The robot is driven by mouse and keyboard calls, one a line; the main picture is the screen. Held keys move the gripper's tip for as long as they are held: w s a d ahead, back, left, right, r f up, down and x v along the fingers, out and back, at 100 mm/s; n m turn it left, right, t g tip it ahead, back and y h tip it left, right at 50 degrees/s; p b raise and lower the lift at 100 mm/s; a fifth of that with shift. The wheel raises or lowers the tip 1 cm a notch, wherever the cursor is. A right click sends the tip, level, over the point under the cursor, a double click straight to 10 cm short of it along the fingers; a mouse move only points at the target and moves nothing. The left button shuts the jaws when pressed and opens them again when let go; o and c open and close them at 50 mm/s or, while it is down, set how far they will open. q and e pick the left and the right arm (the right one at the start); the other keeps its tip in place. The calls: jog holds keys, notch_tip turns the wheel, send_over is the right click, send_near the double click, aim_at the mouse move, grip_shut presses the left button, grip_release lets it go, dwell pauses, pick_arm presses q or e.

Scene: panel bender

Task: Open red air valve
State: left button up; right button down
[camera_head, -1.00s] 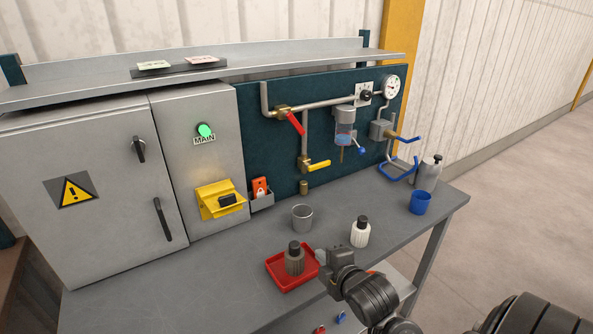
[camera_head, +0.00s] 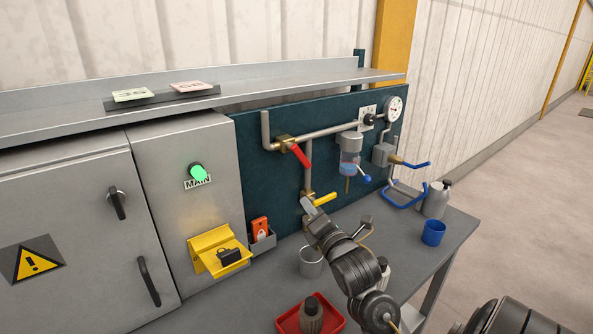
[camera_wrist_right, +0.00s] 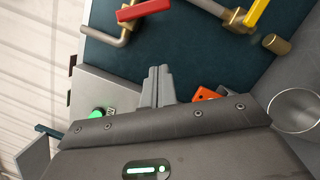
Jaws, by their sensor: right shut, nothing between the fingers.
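The red valve handle (camera_head: 301,155) is on the pipework of the dark teal panel (camera_head: 262,190), slanting down to the right from its brass body. In the right wrist view the red handle (camera_wrist_right: 143,10) shows at the top, beyond the fingertips and apart from them. My right gripper (camera_head: 306,204) is raised in front of the panel, below the red handle and just left of the yellow valve handle (camera_head: 325,199) in the picture. Its fingers (camera_wrist_right: 158,72) are shut together and empty. My left gripper is not in view.
A grey cabinet with a green lamp (camera_head: 197,172) and yellow holder (camera_head: 217,250) stands left. A metal cup (camera_head: 311,263), red tray (camera_head: 283,325) with a dark-capped bottle, and blue cup (camera_head: 433,233) are on the bench.

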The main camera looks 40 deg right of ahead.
aim_at(299, 156)
pick_arm(q)
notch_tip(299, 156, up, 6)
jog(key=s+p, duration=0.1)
jog(key=p, duration=0.5)
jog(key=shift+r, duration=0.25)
pick_arm(e)
jog(key=w+d+r, duration=0.3)
jog(key=w+d, duration=0.2)
jog(key=w, duration=0.4)
jog(key=shift+d+r, duration=0.3)
jog(key=shift+r, duration=0.1)
jog(key=shift+w, duration=0.1)
